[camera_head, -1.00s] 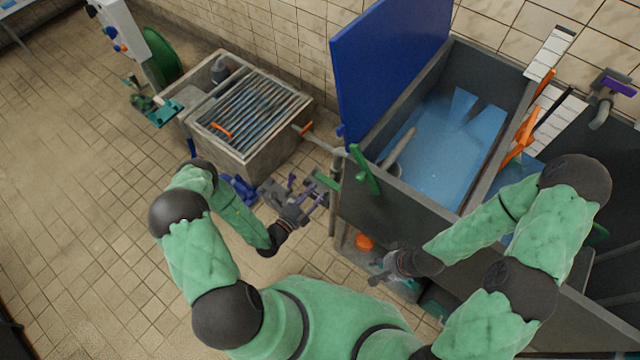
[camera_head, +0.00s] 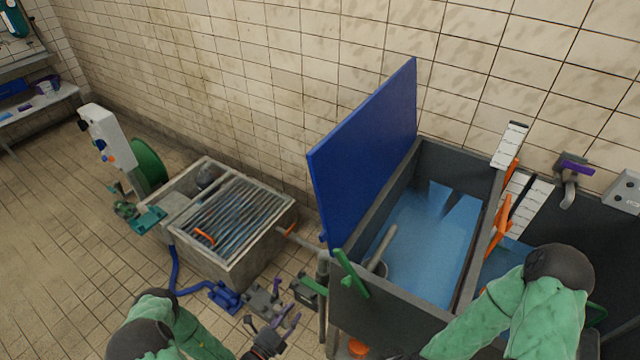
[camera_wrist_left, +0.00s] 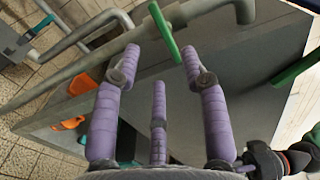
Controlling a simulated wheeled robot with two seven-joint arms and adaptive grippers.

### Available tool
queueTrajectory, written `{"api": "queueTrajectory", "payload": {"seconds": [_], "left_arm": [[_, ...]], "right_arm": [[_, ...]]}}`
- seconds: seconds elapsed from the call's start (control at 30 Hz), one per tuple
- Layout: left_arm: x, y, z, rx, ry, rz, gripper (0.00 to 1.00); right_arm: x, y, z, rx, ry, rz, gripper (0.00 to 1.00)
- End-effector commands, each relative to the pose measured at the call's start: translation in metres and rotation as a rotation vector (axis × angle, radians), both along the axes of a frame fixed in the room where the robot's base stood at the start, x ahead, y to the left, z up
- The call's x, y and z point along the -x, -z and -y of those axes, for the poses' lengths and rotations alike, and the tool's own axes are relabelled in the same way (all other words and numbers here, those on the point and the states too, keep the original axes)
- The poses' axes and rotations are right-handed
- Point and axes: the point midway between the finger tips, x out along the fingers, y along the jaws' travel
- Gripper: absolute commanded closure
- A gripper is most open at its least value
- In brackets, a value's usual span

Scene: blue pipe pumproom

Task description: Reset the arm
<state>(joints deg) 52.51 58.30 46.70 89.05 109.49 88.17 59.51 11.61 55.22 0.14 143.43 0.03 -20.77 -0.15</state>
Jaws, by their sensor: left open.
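My left gripper (camera_head: 275,322) is at the bottom of the head view, left of the dark tank's front corner. In the left wrist view its purple fingers (camera_wrist_left: 158,68) are spread apart, with nothing held between them. A green lever (camera_wrist_left: 164,30) and a grey pipe lie beyond the fingertips there. My right arm (camera_head: 520,315) reaches in at the lower right of the head view, in front of the tank. Its gripper is cut off below the frame.
The dark tank (camera_head: 338,305) holds blue water, with a raised blue lid (camera_head: 365,150) and a green lever (camera_head: 350,272). A concrete basin with a grate (camera_head: 225,262) stands left. A blue pump (camera_head: 226,297) is on the floor. Tiled floor at far left is open.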

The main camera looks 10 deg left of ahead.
Motion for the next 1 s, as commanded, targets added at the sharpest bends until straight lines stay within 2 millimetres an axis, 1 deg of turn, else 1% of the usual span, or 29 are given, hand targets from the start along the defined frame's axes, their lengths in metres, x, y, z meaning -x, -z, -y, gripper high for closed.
{"api": "queueTrajectory", "payload": {"seconds": [0.1,0.17,0.27,0.33,0.37,0.4,0.47,0.5,0.57,0.6,0.67,0.7,0.77,0.8,0.87,0.9,0.97,1.0], "left_arm": [[0.000,0.000,0.001,-0.002,0.006,0.000,0.56],[0.001,-0.002,0.008,-0.012,0.036,0.001,0.56],[0.006,-0.006,0.037,-0.062,0.168,0.009,0.56],[0.018,-0.011,0.070,-0.128,0.330,0.027,0.56],[0.026,-0.013,0.086,-0.167,0.416,0.042,0.56],[0.040,-0.016,0.106,-0.225,0.537,0.069,0.56],[0.065,-0.019,0.133,-0.321,0.721,0.122,0.56],[0.083,-0.020,0.146,-0.389,0.842,0.168,0.56],[0.112,-0.020,0.161,-0.494,1.017,0.248,0.56],[0.131,-0.019,0.166,-0.567,1.130,0.310,0.56],[0.158,-0.016,0.169,-0.678,1.293,0.418,0.56],[0.174,-0.013,0.168,-0.756,1.398,0.498,0.56],[0.194,-0.007,0.161,-0.873,1.545,0.631,0.56],[0.205,-0.003,0.154,-0.953,1.637,0.729,0.56],[0.216,0.003,0.142,-1.074,1.762,0.888,0.56],[0.219,0.007,0.133,-1.157,1.837,1.003,0.56],[0.219,0.012,0.120,-1.282,1.933,1.190,0.56],[0.214,0.015,0.111,-1.368,1.986,1.320,0.56]], "right_arm": [[0.000,0.000,0.000,0.000,0.000,0.000,0.59],[0.000,0.000,0.000,0.000,0.000,0.000,0.59],[0.000,0.000,0.000,0.000,0.000,0.000,0.59],[0.000,0.000,0.000,0.000,0.000,0.000,0.59],[0.000,0.000,0.000,0.000,0.000,0.000,0.59],[0.000,0.000,0.000,0.000,0.000,0.000,0.59],[0.000,0.000,0.000,0.000,0.000,0.000,0.59],[0.000,0.000,0.000,0.000,0.000,0.000,0.59],[0.000,0.000,0.000,0.000,0.000,0.000,0.59],[0.000,0.000,0.000,0.000,0.000,0.000,0.59],[0.000,0.000,0.000,0.000,0.000,0.000,0.59],[0.000,0.000,0.000,0.000,0.000,0.000,0.59],[0.000,0.000,0.000,0.000,0.000,0.000,0.59],[0.000,0.000,0.000,0.000,0.000,0.000,0.59],[0.000,0.000,0.000,0.000,0.000,0.000,0.59],[0.000,0.000,0.000,0.000,0.000,0.000,0.59],[0.000,0.000,0.000,0.000,0.000,0.000,0.59],[0.000,0.000,0.000,0.000,0.000,0.000,0.59]]}}
